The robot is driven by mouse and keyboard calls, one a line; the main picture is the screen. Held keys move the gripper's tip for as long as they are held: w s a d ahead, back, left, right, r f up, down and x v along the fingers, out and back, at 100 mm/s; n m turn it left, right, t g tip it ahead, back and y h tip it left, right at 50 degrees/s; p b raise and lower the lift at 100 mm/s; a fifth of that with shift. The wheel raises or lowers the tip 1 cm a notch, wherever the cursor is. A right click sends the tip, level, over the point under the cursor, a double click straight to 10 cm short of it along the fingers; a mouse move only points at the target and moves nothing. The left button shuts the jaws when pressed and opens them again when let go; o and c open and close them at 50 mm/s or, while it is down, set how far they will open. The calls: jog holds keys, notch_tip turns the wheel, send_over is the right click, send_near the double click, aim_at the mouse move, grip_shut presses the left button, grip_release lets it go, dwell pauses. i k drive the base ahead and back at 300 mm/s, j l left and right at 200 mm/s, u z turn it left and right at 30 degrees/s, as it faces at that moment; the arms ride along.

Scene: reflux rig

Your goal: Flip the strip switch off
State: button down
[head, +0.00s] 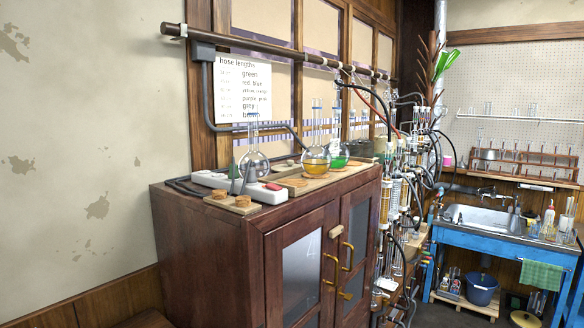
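A white power strip (213,179) lies on top of the dark wooden cabinet, near its left end. A small red switch (273,187) shows at the strip's right end. The picture is too small to tell which way the switch is tipped. A flask and a small dark cone stand close by and hide part of the strip. A dark cable (183,187) lies by the strip's left end. My gripper is not in view.
The wooden cabinet (215,240) has brass handles. On its top stand a clear flask (254,165), a yellow-filled flask (316,163), a green-filled flask (340,156) and cork rings (243,201). Tubed glassware (395,200) crowds the right. A blue sink bench (480,243) stands farther right.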

aim_at(274, 187)
jog(key=i+l, duration=0.25)
jog(key=i, duration=0.25)
jog(key=i+l, duration=0.3)
jog(key=i, duration=0.2)
jog(key=z, duration=0.05)
